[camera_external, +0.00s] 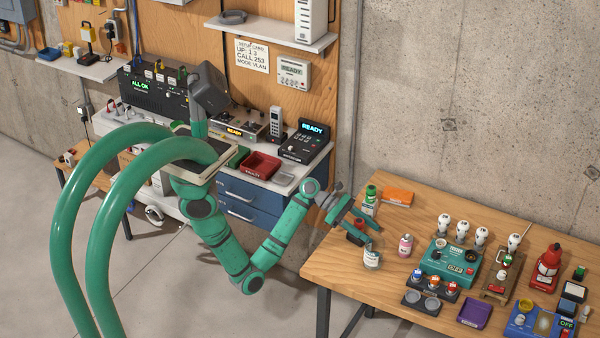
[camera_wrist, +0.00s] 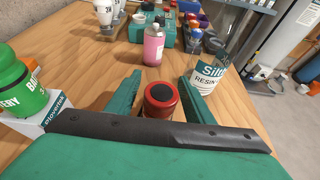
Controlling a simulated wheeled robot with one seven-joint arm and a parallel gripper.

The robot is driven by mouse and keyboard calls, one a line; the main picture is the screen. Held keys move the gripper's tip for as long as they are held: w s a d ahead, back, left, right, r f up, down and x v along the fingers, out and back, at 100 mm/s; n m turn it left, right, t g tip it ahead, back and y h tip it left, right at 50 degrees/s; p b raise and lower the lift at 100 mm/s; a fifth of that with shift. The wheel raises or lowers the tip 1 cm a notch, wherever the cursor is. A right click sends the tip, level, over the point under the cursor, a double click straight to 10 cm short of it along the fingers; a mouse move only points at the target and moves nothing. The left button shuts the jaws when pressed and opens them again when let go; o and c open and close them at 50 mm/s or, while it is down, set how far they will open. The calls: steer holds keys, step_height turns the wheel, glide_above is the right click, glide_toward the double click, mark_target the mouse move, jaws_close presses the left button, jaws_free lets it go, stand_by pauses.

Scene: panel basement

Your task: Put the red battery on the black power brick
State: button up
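A red cylinder with a black top, which looks like the red battery (camera_wrist: 161,98), stands on the wooden table between my fingers in the wrist view. In the external view the red battery (camera_external: 358,224) is partly hidden by my gripper (camera_external: 375,236). My gripper is open in the wrist view (camera_wrist: 160,94), with one finger on each side of the battery. A gap shows on both sides, so the fingers seem not to touch it. I cannot pick out the black power brick with certainty in either view.
A white resin bottle (camera_wrist: 208,76) is close beside the right finger. A pink bottle (camera_wrist: 153,46) stands beyond the battery. A green bottle-like thing (camera_wrist: 20,85) is at the left. A teal tester (camera_external: 447,262) and other crowded items fill the table's right part.

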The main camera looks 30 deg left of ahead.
steer(key=shift+r, duration=0.2)
steer(key=v, duration=1.2)
steer(key=shift+f, duration=0.1)
